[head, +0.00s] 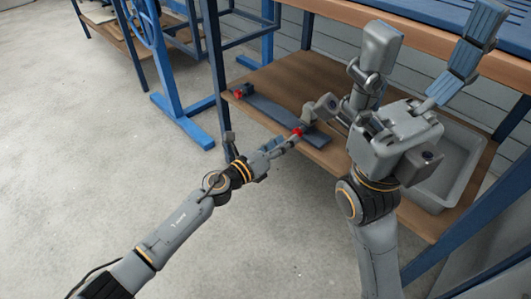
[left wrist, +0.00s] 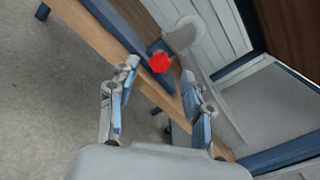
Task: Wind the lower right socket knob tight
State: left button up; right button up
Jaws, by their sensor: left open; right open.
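The red lower right socket knob (head: 297,131) sits at the right end of a dark grey bar (head: 268,111) on the wooden lower shelf, beside a grey rounded socket part (head: 320,109). My left gripper (head: 286,145) is open, with its fingers reaching toward this knob. In the left wrist view the knob (left wrist: 160,62) shows between and just beyond the open fingertips (left wrist: 160,72); I cannot tell whether they touch it. A second red knob (head: 239,93) is at the bar's left end. My right gripper (head: 435,35) is open, empty and raised, close to the head camera.
A grey bin (head: 462,165) stands on the shelf at right, partly hidden by my right arm. Blue frame legs (head: 213,60) border the shelf at left. A blue bench top (head: 425,18) is above. The concrete floor (head: 90,150) at left is clear.

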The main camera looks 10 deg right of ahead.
pick_arm(q)
jog(key=v, duration=0.8)
jog(key=shift+s+a, duration=0.25)
